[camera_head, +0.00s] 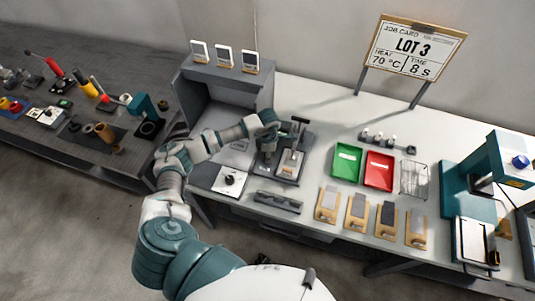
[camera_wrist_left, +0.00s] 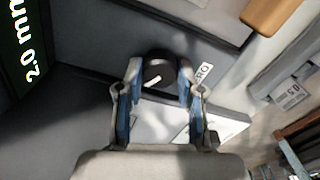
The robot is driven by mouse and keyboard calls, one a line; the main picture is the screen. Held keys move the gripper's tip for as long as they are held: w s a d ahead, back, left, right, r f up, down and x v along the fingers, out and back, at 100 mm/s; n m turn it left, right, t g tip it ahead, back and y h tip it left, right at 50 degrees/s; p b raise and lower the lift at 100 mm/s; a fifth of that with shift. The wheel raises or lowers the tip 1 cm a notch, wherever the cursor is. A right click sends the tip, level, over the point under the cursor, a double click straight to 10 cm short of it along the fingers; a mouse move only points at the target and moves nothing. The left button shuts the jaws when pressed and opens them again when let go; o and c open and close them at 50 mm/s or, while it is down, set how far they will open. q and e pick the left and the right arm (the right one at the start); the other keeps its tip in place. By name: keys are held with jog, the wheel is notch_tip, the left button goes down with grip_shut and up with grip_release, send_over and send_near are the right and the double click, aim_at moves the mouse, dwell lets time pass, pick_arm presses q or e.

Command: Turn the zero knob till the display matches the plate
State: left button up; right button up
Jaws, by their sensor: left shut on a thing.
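In the left wrist view the black zero knob (camera_wrist_left: 159,68) with a white pointer line sits between the two fingers of my left gripper (camera_wrist_left: 158,84), which is shut on it. A partly covered label (camera_wrist_left: 203,74) ending in "RO" is beside the knob. In the head view my left gripper (camera_head: 268,130) is at the gauge stand (camera_head: 288,168), and the arm hides the knob. A pale plate (camera_head: 291,163) lies on the stand. A small tag (camera_wrist_left: 290,95) is too small to read surely.
A green tray (camera_head: 346,162) and a red tray (camera_head: 379,171) are right of the stand. Several wooden boards with grey pieces (camera_head: 357,211) line the front edge. A job card (camera_head: 414,46) reads LOT 3. A grey rail-like block (camera_head: 277,201) lies before the stand.

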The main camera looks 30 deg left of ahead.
pick_arm(q)
jog(key=shift+w+d+r, duration=0.1)
jog(key=shift+w+d, duration=0.05)
jog(key=shift+d, duration=0.05)
pick_arm(e)
jog(key=shift+s+a, duration=0.15)
jog(key=shift+s, duration=0.15)
pick_arm(q)
jog(key=o, duration=1.1)
jog(key=shift+o, duration=0.3)
jog(key=shift+w, duration=0.1)
notch_tip(320, 180, up, 12)
pick_arm(e)
jog(key=shift+w, duration=0.1)
